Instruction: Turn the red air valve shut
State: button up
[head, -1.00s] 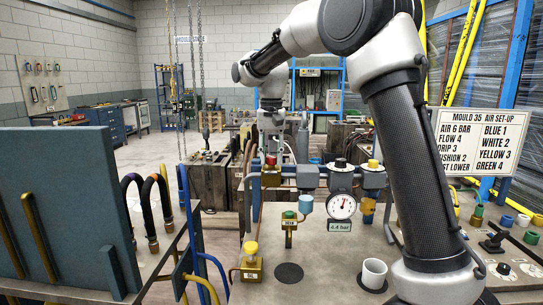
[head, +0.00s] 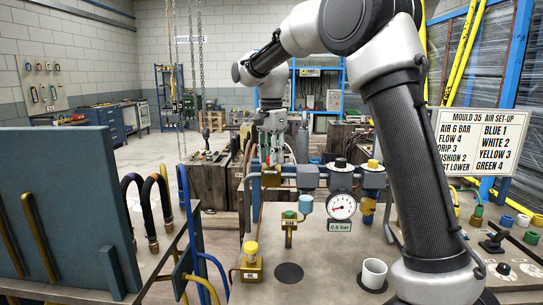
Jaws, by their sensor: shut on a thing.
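The red air valve (head: 271,179) stands at the left end of the row of air fittings on the bench. Its brass-coloured body shows, but its red top is mostly hidden by my gripper. My gripper (head: 272,160) points down over the valve with its fingers shut on the red top. The exact turn of the valve cannot be seen. To the right, the round gauge (head: 342,206) has its needle toward the left, and its label (head: 339,227) reads about 0.6 bar.
A grey regulator (head: 307,177), a black knob (head: 340,163) and a yellow knob (head: 373,164) stand close right of the valve. A green-topped valve (head: 289,217), a yellow-topped fitting (head: 251,262) and a white cup (head: 374,273) are in front. A blue-grey plate (head: 70,215) fills the left.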

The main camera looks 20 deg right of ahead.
jog(key=shift+m, duration=0.3)
jog(key=o, duration=1)
jog(key=shift+o, duration=0.2)
jog(key=shift+r, duration=0.1)
notch_tip(320, 180, up, 12)
